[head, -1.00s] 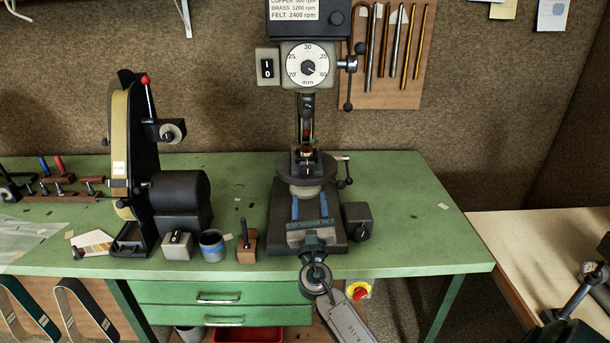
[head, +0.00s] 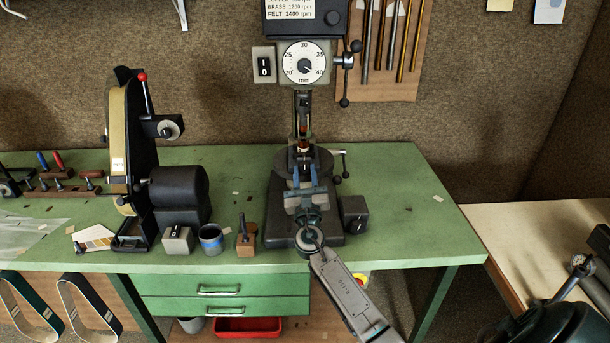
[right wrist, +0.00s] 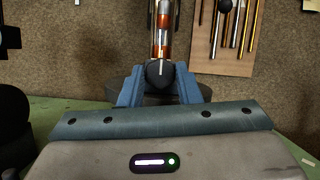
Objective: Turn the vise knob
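The vise knob (right wrist: 159,73) is dark with a white line on its face, seen in the right wrist view just below a copper-and-silver upright piece (right wrist: 163,25). My right gripper (head: 304,170) reaches in low at the front of the drill press (head: 303,70) on the green bench. Its two blue fingers stand on either side of the knob in the right wrist view (right wrist: 160,78) and appear closed against it. In the head view the fingers and the press table hide most of the knob. My left gripper is not in view.
A belt grinder (head: 125,150) stands left on the bench (head: 395,210). The bench is clear to the right.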

